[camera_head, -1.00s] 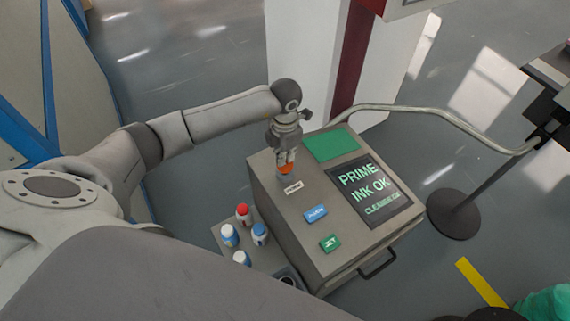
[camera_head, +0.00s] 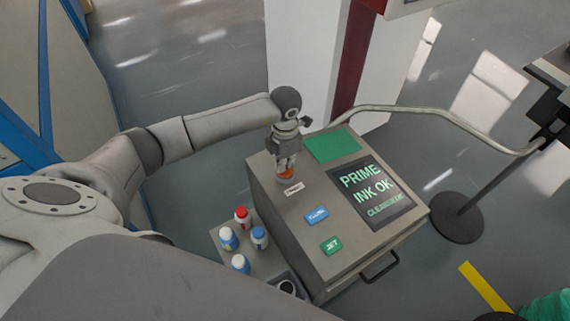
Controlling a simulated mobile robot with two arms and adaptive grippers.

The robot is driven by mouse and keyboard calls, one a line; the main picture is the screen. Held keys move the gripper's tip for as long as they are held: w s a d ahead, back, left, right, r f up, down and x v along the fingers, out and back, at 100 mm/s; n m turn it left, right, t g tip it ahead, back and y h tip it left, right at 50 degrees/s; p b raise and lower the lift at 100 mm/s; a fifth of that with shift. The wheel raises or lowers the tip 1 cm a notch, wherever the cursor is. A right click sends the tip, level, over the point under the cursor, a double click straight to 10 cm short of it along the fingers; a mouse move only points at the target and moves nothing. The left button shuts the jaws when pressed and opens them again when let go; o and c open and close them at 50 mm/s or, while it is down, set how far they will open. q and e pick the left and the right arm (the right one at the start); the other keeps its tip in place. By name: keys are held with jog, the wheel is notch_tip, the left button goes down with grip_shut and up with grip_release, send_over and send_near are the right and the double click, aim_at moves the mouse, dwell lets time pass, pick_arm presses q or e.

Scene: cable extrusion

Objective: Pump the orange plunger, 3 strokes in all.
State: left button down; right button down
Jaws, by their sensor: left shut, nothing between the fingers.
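The orange plunger (camera_head: 286,174) stands on the top of a grey machine box (camera_head: 300,215), near its far left corner. A small label lies just in front of it. My left gripper (camera_head: 286,167) is shut with its fingertips pointing down on top of the plunger, seemingly touching it. The fingers partly hide the plunger, and only a low orange part shows under them. The screen (camera_head: 371,192) on the box reads "PRIME", "INK OK" and a smaller third line. My right gripper is not in view.
A blue button (camera_head: 316,215) and a green button (camera_head: 331,245) sit on the box top, with a green pad (camera_head: 333,147) behind. Several bottles, one a red-capped bottle (camera_head: 242,217), stand on a side shelf at left. A bent metal rail (camera_head: 440,112) passes behind the box.

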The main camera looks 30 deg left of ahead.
pick_arm(q)
jog(key=shift+r+p, duration=1.35)
jog(key=shift+r, duration=0.7)
jog(key=shift+f, duration=0.15)
jog(key=shift+f+b, duration=1.8)
jog(key=shift+f, duration=0.2)
jog(key=shift+r, duration=0.1)
jog(key=shift+r+p, duration=1.4)
jog(key=shift+r, duration=0.6)
